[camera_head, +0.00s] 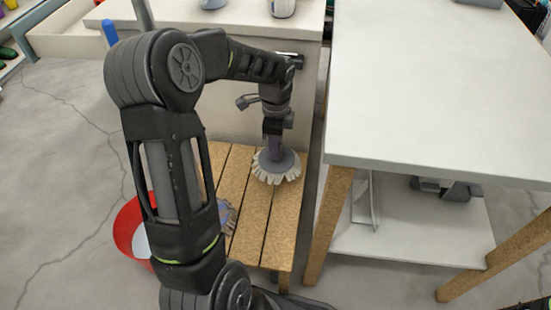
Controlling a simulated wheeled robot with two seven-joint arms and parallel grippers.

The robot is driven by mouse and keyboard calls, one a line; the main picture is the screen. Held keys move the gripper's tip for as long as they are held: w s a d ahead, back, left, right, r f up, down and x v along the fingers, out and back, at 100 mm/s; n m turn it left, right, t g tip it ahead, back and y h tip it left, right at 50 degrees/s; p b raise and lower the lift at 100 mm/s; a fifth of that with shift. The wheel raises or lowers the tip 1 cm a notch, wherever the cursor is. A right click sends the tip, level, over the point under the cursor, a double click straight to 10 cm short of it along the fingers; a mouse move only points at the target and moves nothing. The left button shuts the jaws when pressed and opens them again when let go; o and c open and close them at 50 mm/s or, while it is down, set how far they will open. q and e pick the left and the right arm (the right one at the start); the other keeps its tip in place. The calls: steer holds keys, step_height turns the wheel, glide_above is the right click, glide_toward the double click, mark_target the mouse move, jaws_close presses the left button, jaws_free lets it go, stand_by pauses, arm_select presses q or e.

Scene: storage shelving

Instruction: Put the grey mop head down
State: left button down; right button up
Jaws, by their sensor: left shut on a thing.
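The grey mop head (277,168), a round grey disc with a pale fringe, is at the wooden slatted bench (247,215), over its back right part. My left gripper (274,139) points down and is shut on the mop head's upright stem. I cannot tell whether the fringe touches the slats. A second fringed mop head (228,216) lies on the bench further forward, partly hidden behind my left arm. My right gripper is not in view.
A white-topped table (435,85) with a lower shelf (415,236) stands close on the right. A pale cabinet (225,108) stands behind the bench. A red bucket (126,226) is on the floor at left, partly behind my arm. Bare slats show in front of the held mop head.

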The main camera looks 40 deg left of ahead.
arm_select(q)
steer(key=shift+f+b, duration=0.9)
steer(key=shift+f, duration=1.55)
steer(key=shift+f, duration=0.1)
steer(key=c, duration=1.1)
jaws_free()
step_height(320, 180, up, 12)
steer(key=p, duration=0.3)
steer(key=shift+p, duration=0.3)
